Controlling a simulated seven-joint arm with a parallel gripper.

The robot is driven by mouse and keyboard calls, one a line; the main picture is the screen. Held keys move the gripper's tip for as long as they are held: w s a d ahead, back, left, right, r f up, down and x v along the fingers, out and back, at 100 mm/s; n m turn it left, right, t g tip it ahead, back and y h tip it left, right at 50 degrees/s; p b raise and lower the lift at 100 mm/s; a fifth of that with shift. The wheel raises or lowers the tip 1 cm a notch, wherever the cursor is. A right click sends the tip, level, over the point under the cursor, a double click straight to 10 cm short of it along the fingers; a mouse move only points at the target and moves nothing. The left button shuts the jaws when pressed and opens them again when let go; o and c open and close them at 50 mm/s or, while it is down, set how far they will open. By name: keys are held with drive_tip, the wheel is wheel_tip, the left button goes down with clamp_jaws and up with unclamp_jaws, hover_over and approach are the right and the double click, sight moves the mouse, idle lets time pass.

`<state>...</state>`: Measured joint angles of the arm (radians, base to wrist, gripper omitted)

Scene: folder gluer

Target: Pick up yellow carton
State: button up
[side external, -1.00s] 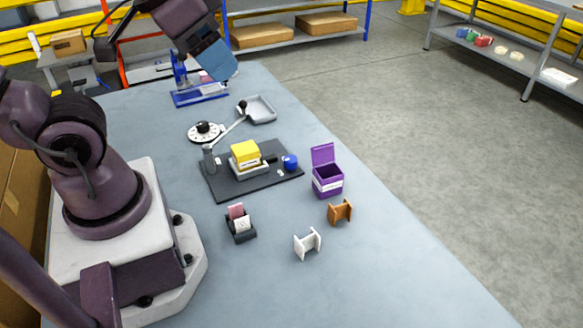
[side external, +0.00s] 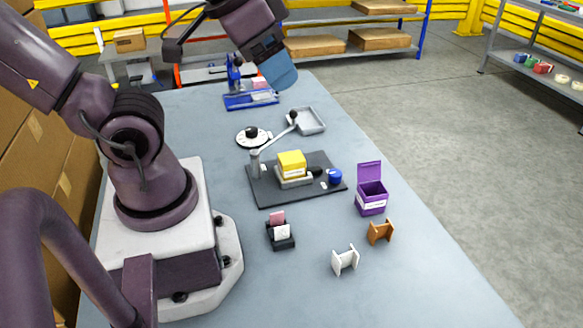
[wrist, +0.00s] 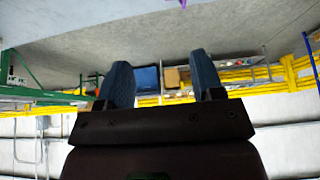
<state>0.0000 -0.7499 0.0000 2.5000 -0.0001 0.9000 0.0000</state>
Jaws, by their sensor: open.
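The yellow carton (side external: 291,161) sits on a light grey block (side external: 294,183) on a dark flat base (side external: 270,195) in the middle of the table in the side view. My gripper (side external: 279,72) is raised in the air toward the far side of the table, well apart from the carton. In the wrist view, my gripper (wrist: 158,75) has its two blue fingers spread with nothing between them. The carton is not in the wrist view.
A lever arm (side external: 272,142) rises beside the carton, with a blue knob (side external: 335,177) at its right. An open purple box (side external: 371,198), orange spool (side external: 380,232), white spool (side external: 345,260), card holder (side external: 280,234), grey tray (side external: 307,121) and blue fixture (side external: 250,100) stand around. The front right table is clear.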

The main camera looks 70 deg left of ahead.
idle(0.3)
drive_tip(key=o, duration=0.5)
drive_tip(key=shift+o, duration=0.2)
